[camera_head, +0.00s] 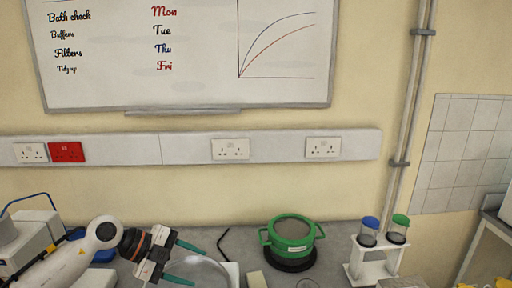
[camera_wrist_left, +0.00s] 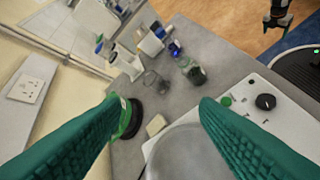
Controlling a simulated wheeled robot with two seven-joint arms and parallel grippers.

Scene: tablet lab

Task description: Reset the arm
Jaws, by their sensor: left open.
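My left arm comes in from the lower left in the head view. Its left gripper (camera_head: 198,264) has two green fingers spread apart with nothing between them, above the bench. In the left wrist view the left gripper (camera_wrist_left: 160,99) shows both ribbed fingers wide apart, over a white device with a round pale plate (camera_wrist_left: 180,152). What looks like my right gripper (camera_wrist_left: 279,18) shows small at the top right of that view; its jaws are too small to read.
A green-handled pot (camera_head: 291,230) stands on a black base right of the left gripper. A white rack (camera_head: 372,262) holds blue-capped and green-capped containers. A glass bottle (camera_wrist_left: 192,70) and a beaker (camera_wrist_left: 155,84) stand beyond the fingers. The wall has sockets (camera_head: 230,149) and a whiteboard (camera_head: 190,85).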

